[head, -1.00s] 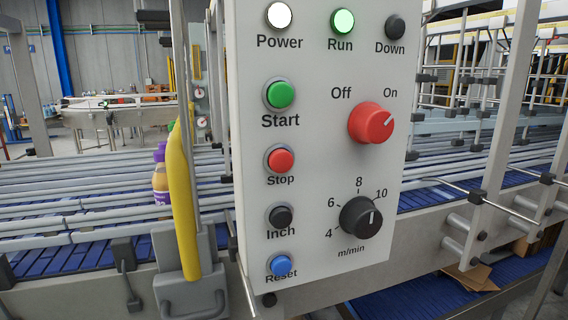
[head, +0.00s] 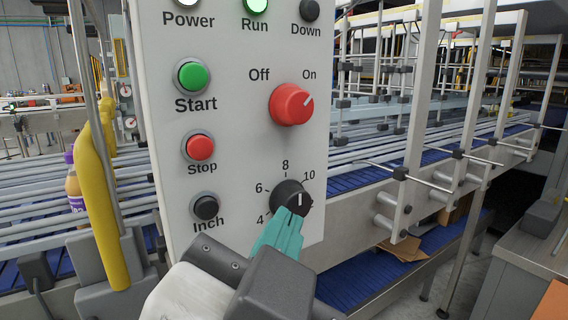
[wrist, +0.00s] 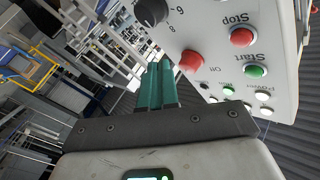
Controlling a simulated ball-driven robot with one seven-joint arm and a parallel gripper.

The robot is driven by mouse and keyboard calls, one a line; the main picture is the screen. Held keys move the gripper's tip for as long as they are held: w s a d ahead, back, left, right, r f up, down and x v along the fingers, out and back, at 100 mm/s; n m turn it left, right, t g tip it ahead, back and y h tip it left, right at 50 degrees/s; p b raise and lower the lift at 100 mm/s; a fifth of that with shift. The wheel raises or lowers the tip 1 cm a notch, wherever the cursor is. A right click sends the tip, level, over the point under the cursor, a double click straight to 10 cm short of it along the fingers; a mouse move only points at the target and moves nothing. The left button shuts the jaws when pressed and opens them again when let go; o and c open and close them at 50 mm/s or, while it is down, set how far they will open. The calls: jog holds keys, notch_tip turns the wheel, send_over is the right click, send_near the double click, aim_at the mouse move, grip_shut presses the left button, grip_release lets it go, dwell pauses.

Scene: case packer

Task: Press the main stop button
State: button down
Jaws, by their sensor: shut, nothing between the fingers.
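The red Stop button (head: 200,147) is on the left side of the white control panel (head: 236,120), below the green Start button (head: 192,76) and above the black Inch button (head: 206,207). In the wrist view the Stop button (wrist: 241,37) is at the upper right, clear of the fingers. My gripper (head: 295,214) is shut and empty, with teal fingers. In the head view its tips overlap the black speed knob (head: 290,194) at the panel's lower right. I cannot tell whether they touch it. In the wrist view the fingers (wrist: 158,70) appear apart from the panel.
A red Off/On switch (head: 291,104) sticks out of the panel, its mark toward On. The Run lamp (head: 256,5) is lit green. A yellow post (head: 100,205) stands left of the panel. A conveyor with rails (head: 370,215) runs behind.

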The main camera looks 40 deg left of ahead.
aim_at(200, 147)
jog(key=s+r+m+t, duration=0.1)
jog(key=s+r, duration=0.3)
jog(key=r, duration=0.1)
jog(key=shift+s+d+m, duration=0.15)
jog(key=shift+d+m, duration=0.25)
jog(key=shift+d, duration=0.05)
jog(key=shift+w+a+b, duration=0.15)
jog(key=shift+w+a, duration=0.4)
jog(key=shift+a, duration=0.8)
jog(key=shift+w+a+b, duration=0.15)
jog(key=shift+w+a, duration=0.45)
jog(key=shift+a, duration=0.75)
jog(key=shift+w+a+b, duration=0.15)
jog(key=shift+w+a, duration=0.4)
jog(key=shift+a, duration=0.8)
jog(key=shift+w+a, duration=0.15)
jog(key=shift+a, duration=0.25)
